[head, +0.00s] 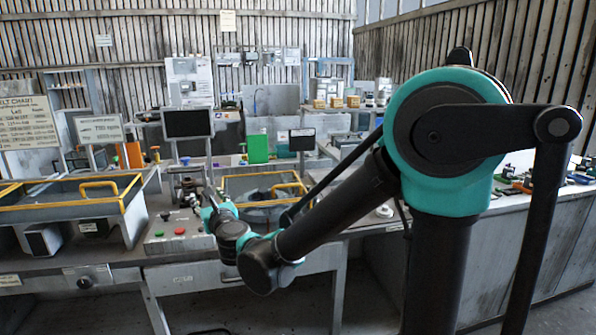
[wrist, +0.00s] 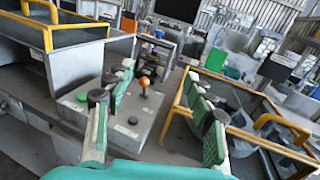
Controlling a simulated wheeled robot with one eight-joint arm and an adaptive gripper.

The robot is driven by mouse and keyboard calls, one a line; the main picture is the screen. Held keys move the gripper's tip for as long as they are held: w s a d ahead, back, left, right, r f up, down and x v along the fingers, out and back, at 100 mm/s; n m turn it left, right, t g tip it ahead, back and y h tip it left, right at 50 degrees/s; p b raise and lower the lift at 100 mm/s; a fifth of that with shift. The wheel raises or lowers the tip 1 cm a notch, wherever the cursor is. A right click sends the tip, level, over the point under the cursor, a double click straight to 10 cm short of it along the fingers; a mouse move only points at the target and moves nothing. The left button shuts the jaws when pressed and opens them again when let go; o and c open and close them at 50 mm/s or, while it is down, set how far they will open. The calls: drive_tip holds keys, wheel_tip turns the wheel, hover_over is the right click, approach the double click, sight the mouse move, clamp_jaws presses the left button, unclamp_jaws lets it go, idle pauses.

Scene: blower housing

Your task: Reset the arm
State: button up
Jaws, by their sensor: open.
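My arm reaches forward and down from the right side of the head view, over the front of the workbench (head: 130,262). My gripper (head: 207,200) is at its end, near the control box with coloured buttons (head: 160,246). In the wrist view my gripper (wrist: 160,82) has its two green fingers spread wide apart, with nothing between the pads. The control box (wrist: 122,128) shows beyond and between the fingers, with an orange knob (wrist: 144,83) on it. I cannot tell the exact gap between fingers and box.
A yellow-railed tray (head: 62,207) stands left of the control box, and another yellow-railed bin (head: 262,176) stands right of it. A dark monitor (head: 187,123) and a green block (head: 258,148) are behind. A side bench (head: 540,240) with small parts runs along the right.

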drive_tip(key=s+d+f+n+g, duration=0.15)
drive_tip(key=d+f+n, duration=0.25)
drive_tip(key=d+n, duration=0.4)
drive_tip(key=s+d+f+n+g+h, duration=0.1)
drive_tip(key=d+f+n+g, duration=0.25)
drive_tip(key=d+n, duration=0.35)
drive_tip(key=s+d+f+n+g, duration=0.1)
drive_tip(key=d+f+n, duration=0.4)
drive_tip(key=d+n, duration=0.3)
drive_tip(key=s+d+f+n+g+h, duration=0.2)
drive_tip(key=s+d+f, duration=0.4)
drive_tip(key=d, duration=0.5)
drive_tip(key=s+d+f+n+g+h, duration=0.3)
drive_tip(key=s+d+f+h, duration=0.3)
drive_tip(key=d, duration=0.4)
drive_tip(key=shift+s+d+f+n+g, duration=0.35)
drive_tip(key=shift+s+f+n, duration=0.4)
drive_tip(key=shift+s, duration=0.35)
drive_tip(key=shift+c, duration=0.2)
